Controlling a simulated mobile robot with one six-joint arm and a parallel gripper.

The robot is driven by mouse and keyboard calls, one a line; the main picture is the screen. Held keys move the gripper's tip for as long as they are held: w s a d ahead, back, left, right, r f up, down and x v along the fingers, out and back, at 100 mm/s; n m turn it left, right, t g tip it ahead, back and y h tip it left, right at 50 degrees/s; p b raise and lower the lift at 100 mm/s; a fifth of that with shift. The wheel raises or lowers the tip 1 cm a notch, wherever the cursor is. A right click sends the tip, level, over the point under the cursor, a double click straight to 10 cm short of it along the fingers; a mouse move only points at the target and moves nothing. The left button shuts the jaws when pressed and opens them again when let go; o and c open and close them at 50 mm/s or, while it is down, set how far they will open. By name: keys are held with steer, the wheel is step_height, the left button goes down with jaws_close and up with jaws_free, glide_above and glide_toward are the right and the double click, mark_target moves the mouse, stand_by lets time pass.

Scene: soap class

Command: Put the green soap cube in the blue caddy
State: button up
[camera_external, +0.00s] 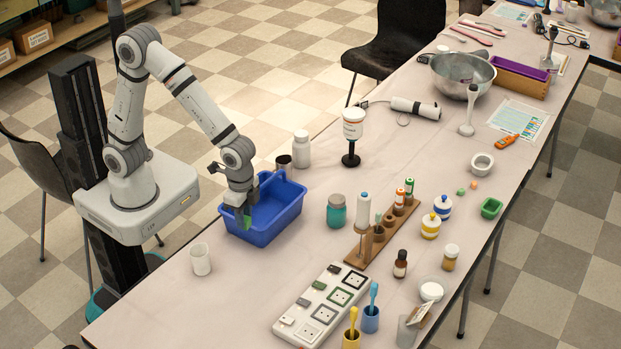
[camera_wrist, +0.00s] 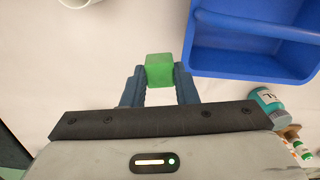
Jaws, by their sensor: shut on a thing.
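The green soap cube (camera_wrist: 160,69) is held between the two fingers of my gripper (camera_wrist: 160,80) in the wrist view. My gripper is shut on it. In the external view the cube (camera_external: 247,222) shows as a small green patch below my gripper (camera_external: 243,213), in front of the near left part of the blue caddy (camera_external: 262,236). In the wrist view the blue caddy (camera_wrist: 232,68) lies to the right of the cube, with a gap of pale table between them. The caddy has a handle bar across it, and the part of its inside that shows is empty.
A white cup (camera_external: 201,260) stands left of the caddy, near the table's edge. Bare table lies in front.

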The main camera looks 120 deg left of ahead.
step_height(320, 180, up, 12)
steer(key=m+p, duration=0.2)
steer(key=p, duration=0.4)
glide_above(262, 185)
step_height(262, 185, down, 10)
steer(key=shift+r, duration=0.1)
steer(key=shift+f, duration=0.2)
steer(key=o, duration=0.9)
steer(key=shift+o, duration=0.2)
steer(key=shift+r, duration=0.1)
